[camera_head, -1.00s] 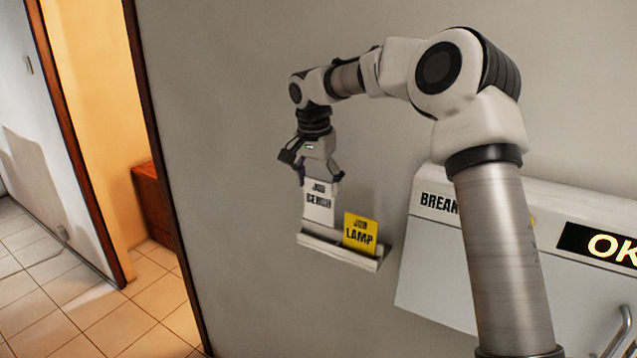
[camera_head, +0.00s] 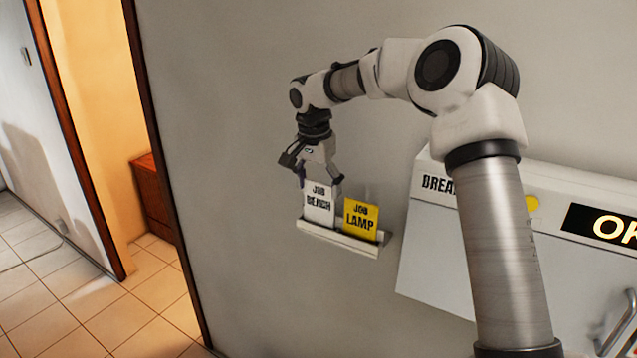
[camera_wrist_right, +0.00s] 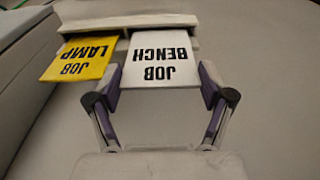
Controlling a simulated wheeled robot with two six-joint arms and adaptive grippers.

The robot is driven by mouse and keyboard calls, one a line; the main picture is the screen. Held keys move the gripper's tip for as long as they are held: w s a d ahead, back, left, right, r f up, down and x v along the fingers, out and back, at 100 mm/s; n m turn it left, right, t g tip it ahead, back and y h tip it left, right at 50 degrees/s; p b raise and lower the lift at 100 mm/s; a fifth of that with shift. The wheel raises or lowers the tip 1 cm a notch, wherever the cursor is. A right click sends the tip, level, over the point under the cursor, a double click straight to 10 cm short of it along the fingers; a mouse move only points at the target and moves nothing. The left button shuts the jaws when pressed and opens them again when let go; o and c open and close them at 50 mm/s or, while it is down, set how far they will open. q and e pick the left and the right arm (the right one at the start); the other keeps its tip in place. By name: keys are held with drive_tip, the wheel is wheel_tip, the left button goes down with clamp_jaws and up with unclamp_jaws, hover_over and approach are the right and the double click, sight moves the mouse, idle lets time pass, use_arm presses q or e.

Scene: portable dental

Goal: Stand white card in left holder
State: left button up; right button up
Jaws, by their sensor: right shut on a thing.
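The white card (camera_head: 320,204), marked JOB BENCH, stands upright at the left end of the small wall holder (camera_head: 345,243). Its lower edge is at the holder's trough; how deep it sits is hidden by the front lip. My right gripper (camera_head: 320,183) is shut on the upper part of the card from above. In the right wrist view the white card (camera_wrist_right: 160,62) lies between the two fingers, with its far end at the holder (camera_wrist_right: 205,22). The yellow card (camera_head: 361,219), marked JOB LAMP, stands in the holder's right part. My left gripper is not in view.
A pale cabinet (camera_head: 480,252) with an OK display (camera_head: 607,225) stands to the right of the holder. The wall left of the holder is bare up to a doorway (camera_head: 110,130). A brown box (camera_head: 152,205) is beyond it.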

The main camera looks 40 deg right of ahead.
drive_tip(key=shift+f+b, duration=0.35)
drive_tip(key=shift+f, duration=0.55)
idle(0.3)
drive_tip(key=o, duration=1)
